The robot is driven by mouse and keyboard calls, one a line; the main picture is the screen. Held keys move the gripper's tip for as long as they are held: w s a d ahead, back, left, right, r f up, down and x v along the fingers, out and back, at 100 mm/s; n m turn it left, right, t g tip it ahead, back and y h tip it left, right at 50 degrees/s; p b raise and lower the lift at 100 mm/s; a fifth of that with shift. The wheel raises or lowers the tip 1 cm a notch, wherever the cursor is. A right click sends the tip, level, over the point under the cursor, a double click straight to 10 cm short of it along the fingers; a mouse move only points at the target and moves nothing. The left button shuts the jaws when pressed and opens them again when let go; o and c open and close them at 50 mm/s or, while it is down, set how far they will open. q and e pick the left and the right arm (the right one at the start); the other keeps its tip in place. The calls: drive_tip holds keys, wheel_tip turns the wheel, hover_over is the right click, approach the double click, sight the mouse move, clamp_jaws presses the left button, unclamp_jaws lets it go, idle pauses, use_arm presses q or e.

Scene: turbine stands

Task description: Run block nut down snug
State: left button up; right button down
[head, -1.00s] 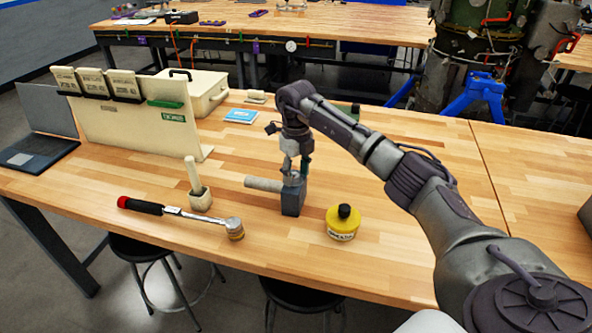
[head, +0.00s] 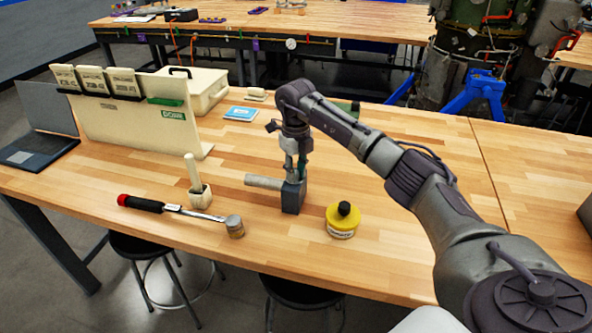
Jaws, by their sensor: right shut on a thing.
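The block (head: 291,199) is a dark blue-grey piece standing upright on the wooden bench. A grey cylinder (head: 263,182) sticks out from its left side. My right gripper (head: 294,174) points straight down at the top of the block and is shut there. The nut is too small and too hidden by the fingers to make out, so I cannot tell how it sits on the block. My left gripper is not in view.
A torque wrench (head: 172,210) with a red-ended handle lies left of the block. A pale cup with a stick (head: 199,195) stands behind it. A yellow bottle (head: 341,222) with a black cap stands right of the block. The bench (head: 420,150) is clear farther right.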

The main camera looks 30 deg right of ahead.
drive_tip(key=m, duration=0.4)
drive_tip(key=shift+a+r+m+p, duration=0.1)
drive_tip(key=shift+m+p, duration=0.2)
drive_tip(key=m, duration=0.4)
drive_tip(key=shift+w+a+m+p, duration=0.1)
drive_tip(key=shift+m+p, duration=0.2)
drive_tip(key=shift+p, duration=0.05)
drive_tip(key=m, duration=0.4)
drive_tip(key=shift+w+p, duration=0.1)
drive_tip(key=shift+p, duration=0.3)
drive_tip(key=shift+w+m+p, duration=0.1)
drive_tip(key=shift+m+p, duration=0.25)
drive_tip(key=shift+m, duration=1.85)
drive_tip(key=c, duration=0.9)
unclamp_jaws()
